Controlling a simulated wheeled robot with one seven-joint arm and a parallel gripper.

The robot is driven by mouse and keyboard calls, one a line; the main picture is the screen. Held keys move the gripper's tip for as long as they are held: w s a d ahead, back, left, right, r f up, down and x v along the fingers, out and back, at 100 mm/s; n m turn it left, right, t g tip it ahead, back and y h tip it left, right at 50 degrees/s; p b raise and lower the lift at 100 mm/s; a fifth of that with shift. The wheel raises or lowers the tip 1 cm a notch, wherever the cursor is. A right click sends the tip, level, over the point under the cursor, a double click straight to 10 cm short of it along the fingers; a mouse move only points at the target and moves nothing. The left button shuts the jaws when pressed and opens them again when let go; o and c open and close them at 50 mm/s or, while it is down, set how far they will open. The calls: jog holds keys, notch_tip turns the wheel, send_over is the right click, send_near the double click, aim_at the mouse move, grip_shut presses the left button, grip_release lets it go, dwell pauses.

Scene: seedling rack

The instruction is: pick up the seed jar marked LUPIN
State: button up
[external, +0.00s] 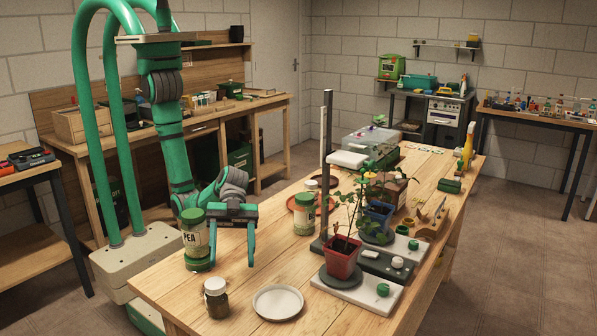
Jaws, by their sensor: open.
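My gripper (232,260) is open and empty above the left part of the wooden table, its two teal fingers pointing down. A green-lidded jar marked PEA (196,241) stands close to the left of the fingers. A small dark jar with a white lid (216,300) stands in front of my gripper. No label reading LUPIN can be made out.
A white saucer (278,303) lies near the front edge. A tall dark post (325,165), a red-potted seedling (342,259) and a blue-potted plant (377,222) stand to the right. Terracotta saucers (298,203) lie by the farther jar. Bare wood lies between gripper and farther jar.

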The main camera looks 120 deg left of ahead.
aim_at(215, 280)
jog(key=d+m, duration=0.1)
jog(key=d+r+m+g, duration=0.1)
jog(key=d, duration=0.1)
jog(key=d+r+m+h, duration=0.1)
jog(key=d, duration=0.1)
jog(key=shift+s+g, duration=0.1)
jog(key=shift+g, duration=0.3)
jog(key=shift+d+f, duration=0.15)
jog(key=shift+d, duration=0.1)
notch_tip(215, 280, down, 6)
jog(key=shift+s+f, duration=0.1)
jog(key=shift+x, duration=2.6)
jog(key=shift+a+f, duration=0.1)
jog(key=shift+f, duration=0.05)
jog(key=c, duration=1.2)
